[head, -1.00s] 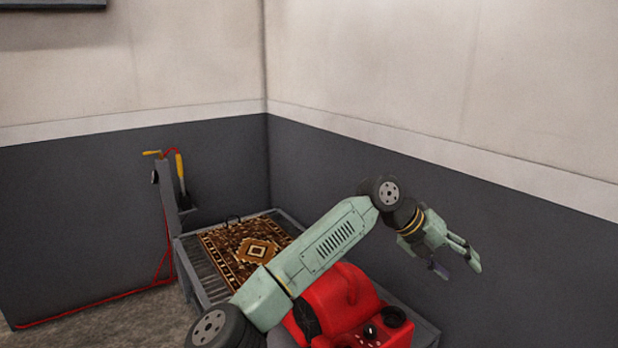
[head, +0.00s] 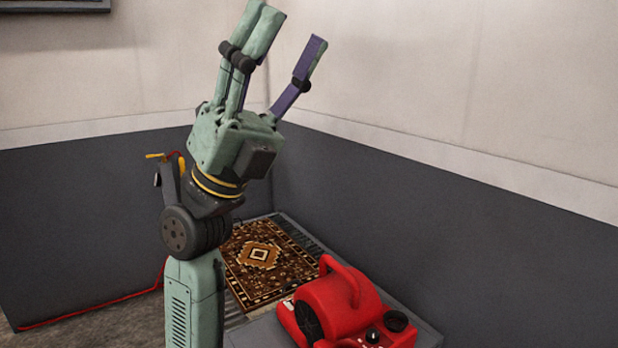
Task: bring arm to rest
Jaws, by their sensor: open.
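My gripper (head: 285,62) is raised high in the head view, left of the middle, with its fingers pointing up. The fingers are spread wide and hold nothing. My arm stands nearly upright below it, in front of the left part of the rug bench. The gripper appears against the pale upper wall and touches nothing that I can see. My arm hides part of the post with yellow handles and the left edge of the bench.
A patterned brown rug (head: 288,267) lies on a slatted grey bench (head: 292,231) in the corner. A red blower (head: 345,305) stands at the bench's near end. A yellow-handled tool (head: 157,156) and a red hose (head: 90,312) are at the left. Walls close the back and right.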

